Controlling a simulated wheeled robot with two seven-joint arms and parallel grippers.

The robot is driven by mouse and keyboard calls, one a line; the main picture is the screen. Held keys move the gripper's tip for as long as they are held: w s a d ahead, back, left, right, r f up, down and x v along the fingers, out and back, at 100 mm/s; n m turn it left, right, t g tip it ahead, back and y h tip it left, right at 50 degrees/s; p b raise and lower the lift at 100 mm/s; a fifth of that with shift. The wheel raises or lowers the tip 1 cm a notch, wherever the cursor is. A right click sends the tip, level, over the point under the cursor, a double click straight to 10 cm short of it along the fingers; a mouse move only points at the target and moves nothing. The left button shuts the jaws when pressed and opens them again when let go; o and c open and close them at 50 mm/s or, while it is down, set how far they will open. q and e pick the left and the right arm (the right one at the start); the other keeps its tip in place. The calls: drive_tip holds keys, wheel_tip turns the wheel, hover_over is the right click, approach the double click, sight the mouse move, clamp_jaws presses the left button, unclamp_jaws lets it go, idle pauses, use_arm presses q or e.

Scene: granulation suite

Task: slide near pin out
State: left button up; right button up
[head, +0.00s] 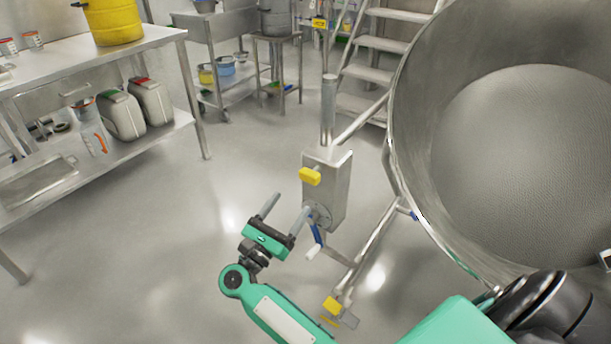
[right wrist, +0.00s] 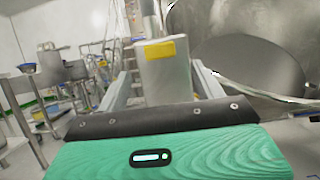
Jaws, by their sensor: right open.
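A yellow pin handle (head: 310,176) sticks out of the upper face of a steel box on a post; in the right wrist view it is a yellow block (right wrist: 160,49). A second yellow handle (head: 331,305) sits low on the frame's foot, nearer the bottom edge. I cannot tell from the pictures which one is the near pin. My right gripper (head: 292,202) is open and empty, in front of and below the box's yellow handle. In the wrist view its fingers stand either side of the box, apart from the handle. My left gripper is not in view.
The steel box (head: 339,190) carries a crank with a blue-and-white grip (head: 315,241). A large steel bowl (head: 405,110) fills the right side. A steel table (head: 150,43) with a lower shelf stands left, and steps (head: 382,44) rise behind. The floor (head: 130,230) between is clear.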

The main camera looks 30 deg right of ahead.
sight(307, 179)
drive_tip(key=x, duration=1)
drive_tip(key=shift+d, duration=0.1)
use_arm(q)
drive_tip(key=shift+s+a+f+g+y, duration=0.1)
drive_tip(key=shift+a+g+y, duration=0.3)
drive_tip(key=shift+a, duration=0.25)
use_arm(e)
drive_tip(key=c, duration=1.4)
drive_tip(key=shift+s+a+f, duration=0.15)
drive_tip(key=shift+s+a, duration=0.05)
drive_tip(key=shift+a, duration=0.45)
drive_tip(key=shift+s+a+b, duration=0.25)
drive_tip(key=shift+a+b, duration=0.1)
drive_tip(key=shift+a, duration=0.2)
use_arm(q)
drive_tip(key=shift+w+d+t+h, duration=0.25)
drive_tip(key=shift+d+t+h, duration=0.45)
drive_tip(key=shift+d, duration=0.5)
use_arm(e)
drive_tip(key=shift+a, duration=0.1)
